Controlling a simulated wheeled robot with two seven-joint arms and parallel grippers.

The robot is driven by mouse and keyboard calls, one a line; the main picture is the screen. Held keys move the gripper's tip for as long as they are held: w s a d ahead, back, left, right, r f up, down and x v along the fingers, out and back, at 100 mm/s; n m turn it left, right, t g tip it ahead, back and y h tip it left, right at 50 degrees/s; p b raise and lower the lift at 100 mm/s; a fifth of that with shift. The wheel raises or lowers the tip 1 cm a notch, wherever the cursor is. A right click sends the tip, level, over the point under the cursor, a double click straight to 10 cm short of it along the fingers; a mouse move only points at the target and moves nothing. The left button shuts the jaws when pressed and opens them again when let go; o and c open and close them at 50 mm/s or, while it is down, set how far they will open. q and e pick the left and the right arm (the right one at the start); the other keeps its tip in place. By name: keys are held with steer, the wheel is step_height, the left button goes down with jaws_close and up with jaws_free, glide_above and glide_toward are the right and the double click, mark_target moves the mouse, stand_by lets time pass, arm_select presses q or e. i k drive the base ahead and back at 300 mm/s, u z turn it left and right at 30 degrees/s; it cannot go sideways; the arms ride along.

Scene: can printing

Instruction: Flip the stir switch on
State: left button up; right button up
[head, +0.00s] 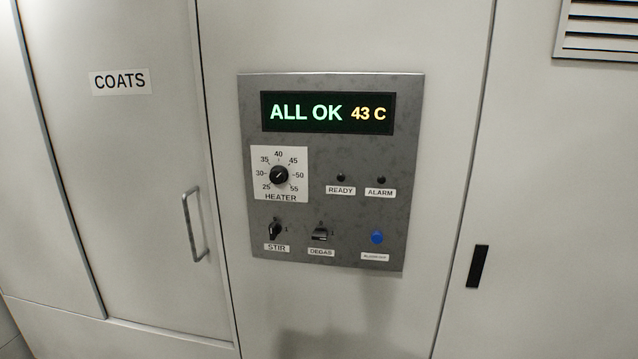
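The stir switch (275,231) is a small black knob at the lower left of a grey control panel (330,215). A white label reading STIR (276,248) sits just below it. The knob is small, and I cannot tell which position it is in. The panel's display (327,113) reads ALL OK in green and 43 C in yellow. Neither of my grippers is in view.
The heater dial (279,175) is above the stir switch. The degas switch (320,234) and a blue button (377,237) are to its right. The READY and ALARM lamps look dark. A COATS door with a handle (194,225) is at left.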

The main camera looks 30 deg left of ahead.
mark_target(274, 229)
steer(key=u, duration=1.1)
steer(key=i, duration=0.2)
steer(key=z, duration=0.4)
